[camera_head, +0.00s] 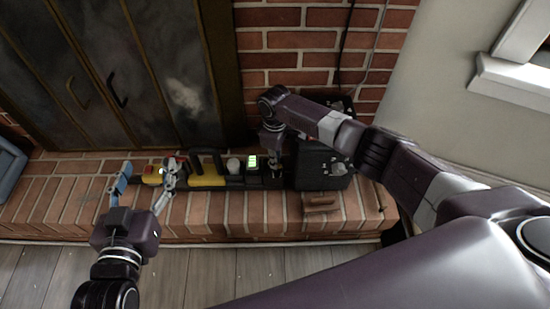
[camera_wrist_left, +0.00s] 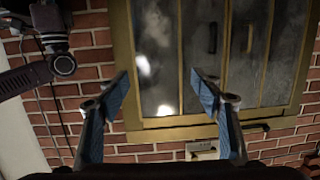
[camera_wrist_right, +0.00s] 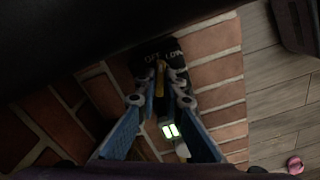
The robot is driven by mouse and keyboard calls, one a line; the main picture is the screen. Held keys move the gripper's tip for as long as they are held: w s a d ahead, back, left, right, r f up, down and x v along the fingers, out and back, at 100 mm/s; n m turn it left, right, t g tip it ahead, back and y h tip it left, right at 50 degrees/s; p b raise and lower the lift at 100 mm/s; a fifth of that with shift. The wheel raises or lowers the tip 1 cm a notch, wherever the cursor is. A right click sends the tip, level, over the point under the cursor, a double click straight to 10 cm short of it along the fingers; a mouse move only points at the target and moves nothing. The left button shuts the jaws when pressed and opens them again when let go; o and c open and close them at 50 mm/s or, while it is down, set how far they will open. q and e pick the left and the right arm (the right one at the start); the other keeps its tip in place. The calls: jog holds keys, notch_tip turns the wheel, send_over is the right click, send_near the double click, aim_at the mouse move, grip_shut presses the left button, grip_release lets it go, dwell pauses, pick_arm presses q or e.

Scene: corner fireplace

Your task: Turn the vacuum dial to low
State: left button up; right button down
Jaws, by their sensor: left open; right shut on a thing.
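The vacuum (camera_head: 207,181), yellow and black with a handle, lies along the brick hearth; a green-lit display (camera_head: 252,162) is near its right end and also shows in the right wrist view (camera_wrist_right: 170,130). In the right wrist view a black dial face (camera_wrist_right: 150,54) reads "OFF" and "LOW", with a yellow pointer below it between my fingers. My right gripper (camera_wrist_right: 162,90) is shut on the dial knob, which the fingers mostly hide; in the head view this gripper (camera_head: 272,150) is above the vacuum's right end. My left gripper (camera_head: 147,180) is open and empty near the vacuum's left end.
A black box (camera_head: 322,165) stands at the right of the hearth, with a brown block (camera_head: 321,203) in front. Fireplace doors (camera_head: 105,90) rise behind. The hearth's front bricks (camera_head: 215,222) are mostly clear. A pink object (camera_wrist_right: 295,165) lies on the floor.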

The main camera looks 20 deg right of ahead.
jog(key=shift+r+m+p, duration=0.1)
jog(key=shift+m+p, duration=0.65)
jog(key=shift+m, duration=0.05)
jog(key=shift+m+p, duration=0.75)
jog(key=shift+m, duration=0.35)
pick_arm(q)
jog(key=s+a+f+g+y, duration=0.1)
jog(key=s+a+f+g, duration=0.1)
jog(key=s+f+g, duration=0.2)
jog(key=s+a+f+g+y, duration=0.1)
jog(key=s+a+f+g, duration=0.2)
jog(key=s+f, duration=0.6)
jog(key=shift+f+g+y, duration=0.4)
jog(key=shift+f+g, duration=0.1)
jog(key=shift+g, duration=0.6)
jog(key=shift+a, duration=0.1)
jog(key=shift+w, duration=0.1)
pick_arm(e)
jog(key=c, duration=2)
grip_release()
jog(key=shift+c, duration=0.2)
notch_tip(320, 180, up, 12)
